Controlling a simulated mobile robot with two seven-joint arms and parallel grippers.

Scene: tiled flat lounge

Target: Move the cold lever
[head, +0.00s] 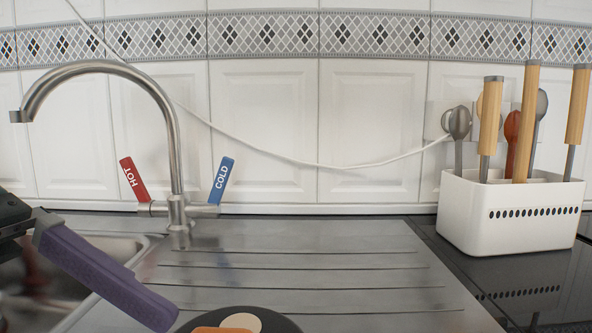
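The cold lever (221,181) is blue and marked COLD. It sits on the right side of the steel tap (178,208) and leans up and slightly right. The red hot lever (133,179) is on the tap's left side and leans up and left. My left gripper (152,304) comes in from the left, over the sink, with a purple finger pointing down and right. It is in front of and below the tap, apart from both levers. Only one finger shows clearly, so its opening cannot be told. My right gripper is not in view.
A steel sink (140,243) lies left, with a ribbed draining board (330,262) to its right. A dark round item (285,325) with orange and cream pieces sits at the bottom edge. A white utensil holder (465,230) stands right. A white cable (300,161) crosses the tiled wall.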

